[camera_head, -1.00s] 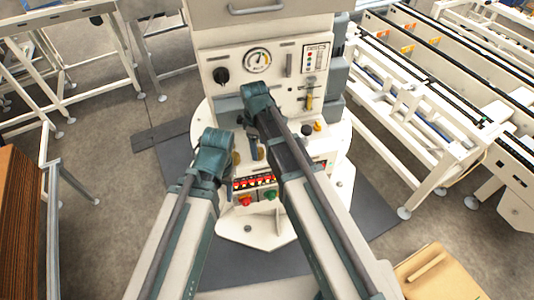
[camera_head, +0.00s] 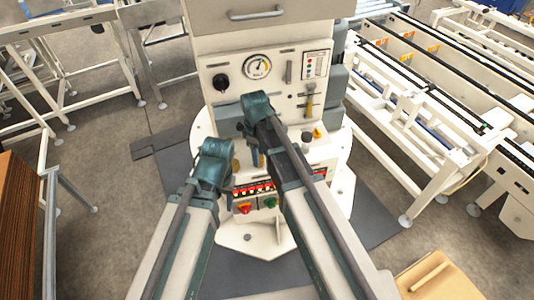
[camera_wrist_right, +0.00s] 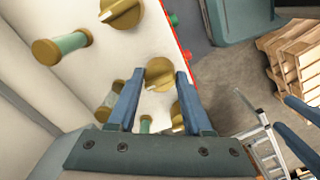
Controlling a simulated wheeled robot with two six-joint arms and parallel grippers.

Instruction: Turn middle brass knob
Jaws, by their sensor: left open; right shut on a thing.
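In the right wrist view, three brass knobs run down the pale panel: an upper one (camera_wrist_right: 121,12), a middle one (camera_wrist_right: 158,73) and a lower one (camera_wrist_right: 178,116). My right gripper (camera_wrist_right: 160,74) has its blue fingers on either side of the middle brass knob and is shut on it. In the head view, my right gripper (camera_head: 256,155) reaches the front of the machine, its fingers partly hidden by the wrist. My left gripper (camera_head: 215,165) is open in front of the machine's lower left; its fingertips are largely hidden behind the wrist.
Brass-ended green handles, one at upper left (camera_wrist_right: 62,47), stick out near the knobs. The machine panel carries a gauge (camera_head: 257,66), a black knob (camera_head: 221,82), a red button (camera_head: 245,208) and a green button (camera_head: 270,203). Conveyors (camera_head: 420,130) stand at right. Grey floor is open at left.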

